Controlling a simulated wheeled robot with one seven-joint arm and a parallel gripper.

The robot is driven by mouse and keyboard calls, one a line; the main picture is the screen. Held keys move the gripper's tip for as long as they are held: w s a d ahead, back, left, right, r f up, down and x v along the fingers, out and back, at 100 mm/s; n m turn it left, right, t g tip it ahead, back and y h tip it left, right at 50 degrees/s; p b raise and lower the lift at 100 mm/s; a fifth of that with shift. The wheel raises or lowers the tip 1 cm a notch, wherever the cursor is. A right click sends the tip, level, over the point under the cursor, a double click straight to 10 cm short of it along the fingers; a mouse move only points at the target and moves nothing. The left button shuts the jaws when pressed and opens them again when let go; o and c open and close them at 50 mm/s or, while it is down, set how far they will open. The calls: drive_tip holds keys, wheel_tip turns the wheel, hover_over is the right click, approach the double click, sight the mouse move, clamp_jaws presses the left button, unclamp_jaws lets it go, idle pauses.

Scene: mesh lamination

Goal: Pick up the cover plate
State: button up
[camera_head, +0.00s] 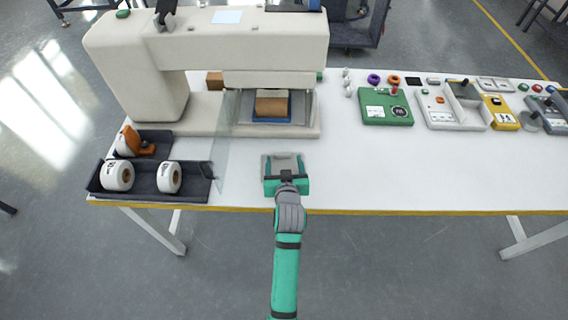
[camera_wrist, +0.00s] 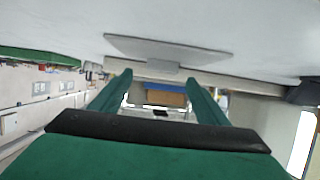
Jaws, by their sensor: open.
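A light grey flat plate, which looks like the cover plate (camera_wrist: 165,45), lies on the white table in the wrist view, with a small raised tab on its near edge. In the head view a grey piece of the cover plate (camera_head: 285,163) shows at my gripper, near the table's front edge; the rest is hidden. My gripper (camera_head: 285,160) is open, and its green fingers (camera_wrist: 158,78) point forward toward the press. In the wrist view the tab appears between the fingertips; I cannot tell whether they touch it.
A cream press (camera_head: 210,45) stands behind, with a brown block (camera_head: 271,104) on a blue base under its head and a clear panel (camera_head: 224,135) at its left. A dark tray (camera_head: 146,193) with white rolls is left. A green box (camera_head: 386,110) and other devices stand right. The front right table is clear.

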sight(282, 153)
drive_tip(key=shift+a+x, duration=0.2)
drive_tip(key=shift+x, duration=2.15)
drive_tip(key=shift+s+d+f, duration=0.1)
drive_tip(key=shift+s+d, duration=0.05)
drive_tip(key=c, duration=1.2)
drive_tip(key=shift+c, duration=0.5)
